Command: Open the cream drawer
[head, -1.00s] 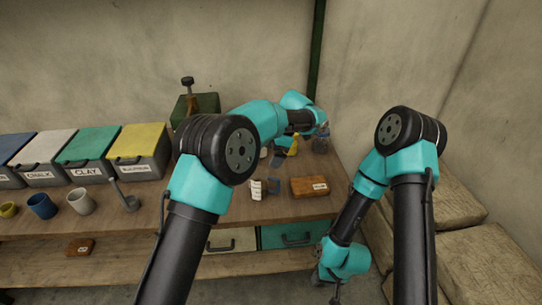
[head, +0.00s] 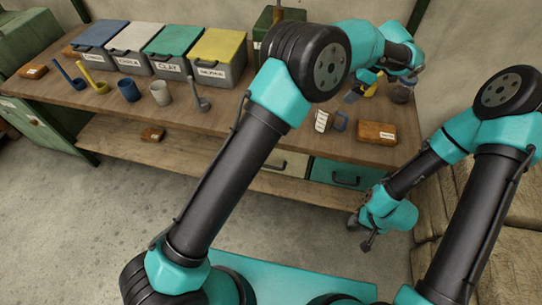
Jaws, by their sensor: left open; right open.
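The cream drawer (head: 292,163) is set under the workbench top in the head view, left of the teal drawer. It looks shut, with a dark handle on its front. My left arm crosses in front of its left part. My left gripper (head: 376,94) is open above the back right of the bench, well above and behind the drawer. My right gripper (head: 360,232) is open and empty, low in front of the bench, right of and below the drawers. Neither gripper touches the cream drawer.
The teal drawer (head: 345,173) looks shut. On the bench top (head: 230,120) stand lidded bins, several cups, a labelled mug (head: 331,121) and a brown block (head: 377,132). A lower shelf (head: 120,145) holds a small brown block. Stacked sacks (head: 480,190) lie at the right.

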